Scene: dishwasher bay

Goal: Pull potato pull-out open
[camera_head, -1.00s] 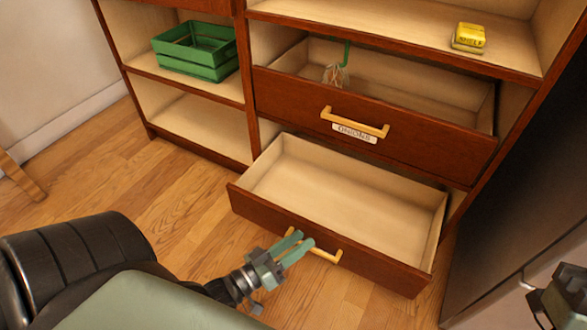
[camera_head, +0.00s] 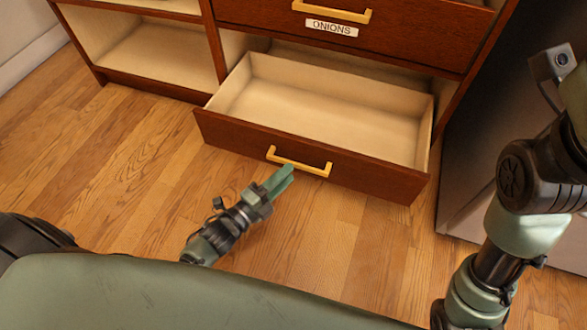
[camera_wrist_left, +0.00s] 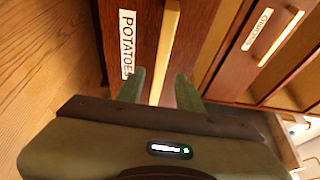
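The potato pull-out (camera_head: 370,172) is the low brown drawer, standing well open with an empty pale inside. Its yellow bar handle (camera_head: 300,163) is on the front. The left wrist view shows its "POTATOES" label (camera_wrist_left: 127,44) and the handle (camera_wrist_left: 168,45).
The "ONIONS" drawer (camera_head: 400,38) is directly above, and it also shows in the left wrist view (camera_wrist_left: 268,62). Wooden floor (camera_head: 130,160) is clear to the left and in front of the drawer.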

